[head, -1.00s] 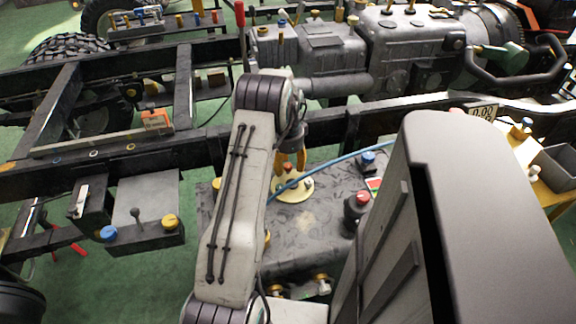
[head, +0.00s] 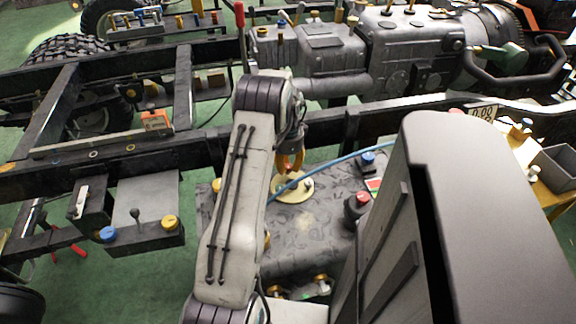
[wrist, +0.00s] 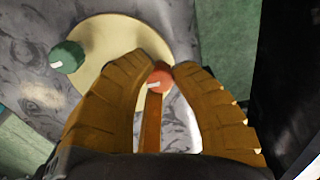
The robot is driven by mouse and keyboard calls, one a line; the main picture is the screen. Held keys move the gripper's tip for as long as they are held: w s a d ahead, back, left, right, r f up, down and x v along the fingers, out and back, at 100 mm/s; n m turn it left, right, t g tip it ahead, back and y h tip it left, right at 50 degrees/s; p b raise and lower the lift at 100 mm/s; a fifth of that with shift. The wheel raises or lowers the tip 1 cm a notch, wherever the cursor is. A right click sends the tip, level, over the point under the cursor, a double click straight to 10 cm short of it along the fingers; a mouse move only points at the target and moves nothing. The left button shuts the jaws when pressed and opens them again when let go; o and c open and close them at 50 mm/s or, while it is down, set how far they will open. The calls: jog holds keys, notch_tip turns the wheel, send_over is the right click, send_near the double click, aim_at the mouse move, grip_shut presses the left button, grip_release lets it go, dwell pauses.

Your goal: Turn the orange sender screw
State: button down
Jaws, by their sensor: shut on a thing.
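The orange sender screw (wrist: 160,78) is a small round head with a white mark, seen in the wrist view on the cream sender disc (wrist: 95,45). The disc also shows in the head view (head: 296,193), on top of the dark mottled tank (head: 325,215). My gripper (wrist: 161,70) has its two ribbed orange-brown fingers on either side of the screw, with the tips closed on it. In the head view my gripper (head: 291,163) points down over the disc and hides most of the screw. A narrow orange-brown strip runs between the fingers below the screw.
A green knob (wrist: 67,57) with a white mark sits at the disc's left edge. A blue hose (head: 335,160) runs across the tank to a blue cap (head: 368,158). A red-topped black knob (head: 357,203) stands at right. The black frame rail (head: 380,122) runs behind.

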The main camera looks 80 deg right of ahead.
jog(key=shift+n, duration=0.3)
jog(key=n, duration=0.3)
jog(key=shift+n, duration=0.4)
jog(key=n, duration=0.4)
jog(key=shift+f, duration=0.1)
jog(key=n, duration=0.4)
jog(key=shift+n, duration=2.1)
jog(key=shift+a, duration=0.1)
jog(key=c, duration=1)
grip_release()
jog(key=shift+c, duration=0.2)
